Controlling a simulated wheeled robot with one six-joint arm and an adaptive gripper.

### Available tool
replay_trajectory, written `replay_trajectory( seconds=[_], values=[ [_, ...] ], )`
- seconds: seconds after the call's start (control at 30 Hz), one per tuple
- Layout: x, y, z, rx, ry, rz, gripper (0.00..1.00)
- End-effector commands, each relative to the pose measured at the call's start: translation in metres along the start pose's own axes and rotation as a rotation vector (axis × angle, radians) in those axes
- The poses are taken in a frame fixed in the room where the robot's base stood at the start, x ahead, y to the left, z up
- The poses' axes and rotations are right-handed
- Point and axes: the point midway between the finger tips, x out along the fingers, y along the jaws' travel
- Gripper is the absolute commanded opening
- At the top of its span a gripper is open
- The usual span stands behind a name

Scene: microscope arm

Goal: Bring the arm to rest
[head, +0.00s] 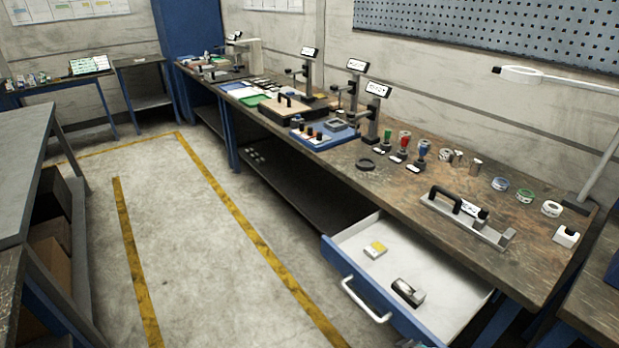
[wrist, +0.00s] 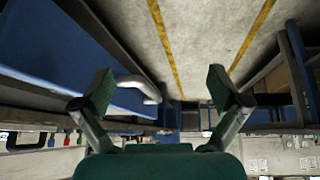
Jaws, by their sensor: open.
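My gripper (wrist: 160,84) shows in the wrist view with its two green-padded fingers spread wide and nothing between them. A pale curved bar, which looks like the drawer handle (wrist: 136,84), lies just right of the left finger. I cannot tell how far beyond the finger it is, and I see no grip on it. In the head view my arm and gripper do not show. The blue-fronted drawer (head: 355,289) there stands pulled out under the bench, its handle (head: 364,301) bare.
The drawer holds a yellow-and-white box (head: 375,250) and a dark-and-silver object (head: 408,292). The workbench (head: 400,195) carries stands, colored-handled tools, tape rolls and a black-handled fixture (head: 467,216). The floor (head: 215,260) between the yellow lines is clear. A grey table (head: 30,150) stands at left.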

Motion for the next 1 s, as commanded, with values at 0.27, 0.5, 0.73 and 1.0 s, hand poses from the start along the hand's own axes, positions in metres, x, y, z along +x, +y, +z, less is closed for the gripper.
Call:
replay_trajectory(
  seconds=[0.27, 0.5, 0.73, 1.0],
  values=[
    [0.003, -0.035, 0.066, 0.106, 0.111, 0.097, 0.98],
    [-0.018, -0.061, 0.113, 0.178, 0.219, 0.179, 0.98],
    [-0.056, -0.084, 0.152, 0.23, 0.328, 0.244, 0.98],
    [-0.12, -0.11, 0.185, 0.272, 0.468, 0.299, 0.98]
  ],
)
